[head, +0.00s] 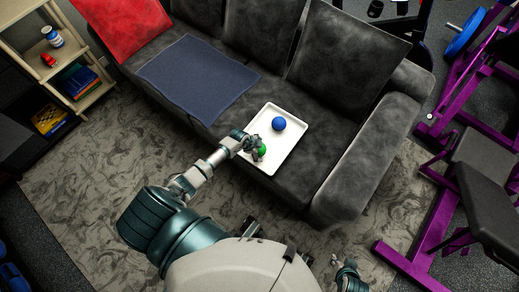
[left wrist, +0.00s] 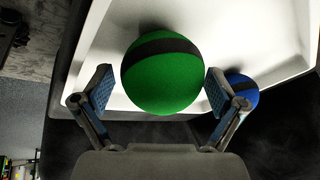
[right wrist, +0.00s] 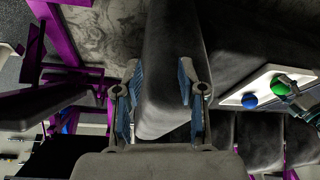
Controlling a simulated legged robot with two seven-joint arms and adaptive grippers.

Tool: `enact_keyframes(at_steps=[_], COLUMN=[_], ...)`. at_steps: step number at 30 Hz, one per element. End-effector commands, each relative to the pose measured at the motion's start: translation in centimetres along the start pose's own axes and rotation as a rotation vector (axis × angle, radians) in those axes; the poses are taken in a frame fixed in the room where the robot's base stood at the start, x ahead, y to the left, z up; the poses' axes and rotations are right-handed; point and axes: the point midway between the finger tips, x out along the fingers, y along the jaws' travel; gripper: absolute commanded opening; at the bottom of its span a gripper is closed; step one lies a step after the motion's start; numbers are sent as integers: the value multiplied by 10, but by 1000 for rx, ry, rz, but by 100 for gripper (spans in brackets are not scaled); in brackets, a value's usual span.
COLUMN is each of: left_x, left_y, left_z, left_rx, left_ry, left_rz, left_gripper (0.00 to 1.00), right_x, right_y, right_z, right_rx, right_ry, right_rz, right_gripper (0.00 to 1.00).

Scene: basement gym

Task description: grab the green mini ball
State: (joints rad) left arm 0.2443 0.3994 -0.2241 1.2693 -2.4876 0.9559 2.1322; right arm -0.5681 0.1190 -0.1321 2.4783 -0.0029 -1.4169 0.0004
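The green mini ball (head: 262,150) lies at the near-left edge of a white tray on the sofa seat. In the left wrist view the green ball (left wrist: 163,75) has a dark band and sits between my left gripper's fingers. My left gripper (head: 252,148) is open, one finger on each side of the ball, with narrow gaps visible. It hides part of the ball in the head view. My right gripper (head: 343,264) is away from the tray, low in front of the sofa. The right wrist view shows this gripper (right wrist: 160,70) open and empty.
The white tray (head: 288,145) also holds a blue ball (head: 278,124) behind the green one. The grey sofa (head: 345,165) has an armrest right of the tray. A blue cloth (head: 198,77) lies left of it. Purple gym equipment (head: 430,225) stands at the right.

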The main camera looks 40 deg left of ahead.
Motion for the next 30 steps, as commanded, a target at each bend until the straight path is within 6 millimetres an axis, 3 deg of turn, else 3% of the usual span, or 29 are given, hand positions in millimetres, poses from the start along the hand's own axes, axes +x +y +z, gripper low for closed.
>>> enact_keyframes(at_steps=[1,4,5,20,27,30], left_x=[0,0,0,-3,-21,-35], left_y=[-1,-1,0,0,-5,-9], left_z=[1,1,1,1,-8,-14], left_rx=[-1,-1,-1,-1,0,2], left_ry=[0,-1,-1,-5,-1,0], left_rz=[0,0,0,2,-2,-4], left_gripper=[75,50,48,48,48,48], right_x=[0,1,1,-2,-14,7], right_y=[0,0,0,1,4,4], right_z=[0,-1,-1,2,35,36], right_rx=[0,0,0,2,6,4], right_ry=[0,0,0,-17,-174,-174], right_rz=[-1,-2,-2,1,7,6], right_gripper=[40,40,40,40,40,40])
